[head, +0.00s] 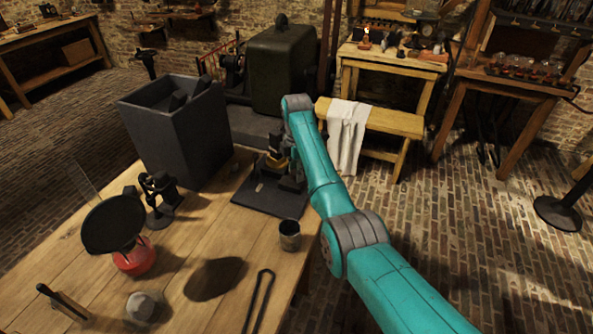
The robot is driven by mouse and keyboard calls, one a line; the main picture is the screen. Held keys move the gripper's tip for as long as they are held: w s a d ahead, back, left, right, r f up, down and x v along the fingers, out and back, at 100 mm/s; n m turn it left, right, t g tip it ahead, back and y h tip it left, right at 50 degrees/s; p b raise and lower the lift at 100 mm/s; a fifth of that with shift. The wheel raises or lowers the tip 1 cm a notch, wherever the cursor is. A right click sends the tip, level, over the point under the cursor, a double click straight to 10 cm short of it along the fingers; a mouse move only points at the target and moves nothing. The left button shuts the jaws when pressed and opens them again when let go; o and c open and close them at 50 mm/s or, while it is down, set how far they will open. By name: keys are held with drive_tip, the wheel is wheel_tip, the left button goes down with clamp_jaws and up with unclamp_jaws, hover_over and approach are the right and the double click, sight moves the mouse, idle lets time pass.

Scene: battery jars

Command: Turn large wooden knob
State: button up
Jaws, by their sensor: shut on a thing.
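My teal arm reaches over the table's right edge to a low dark baseplate (268,205) on the wooden table. My gripper (272,165) is a dark shape at the arm's far end, low over the baseplate. A small yellow-brown piece (274,160), which looks like the wooden knob, shows at the gripper's fingers. The fingers appear closed around it. The arm's end and the dark parts around it hide most of the knob, and its turned angle cannot be made out.
A tall dark box (175,135) stands behind left of the baseplate. A small metal cup (290,237) is in front of it. A red burner (133,258) with a black dish, a black stand (160,198) and tongs (258,300) are on the table. A bench (390,120) with a white cloth stands beyond.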

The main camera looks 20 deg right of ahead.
drive_tip(key=o, duration=1.1)
drive_tip(key=shift+o, duration=0.2)
drive_tip(key=shift+r, duration=0.15)
wheel_tip(320, 180, up, 12)
drive_tip(key=shift+s+f, duration=0.1)
drive_tip(key=shift+f, duration=0.1)
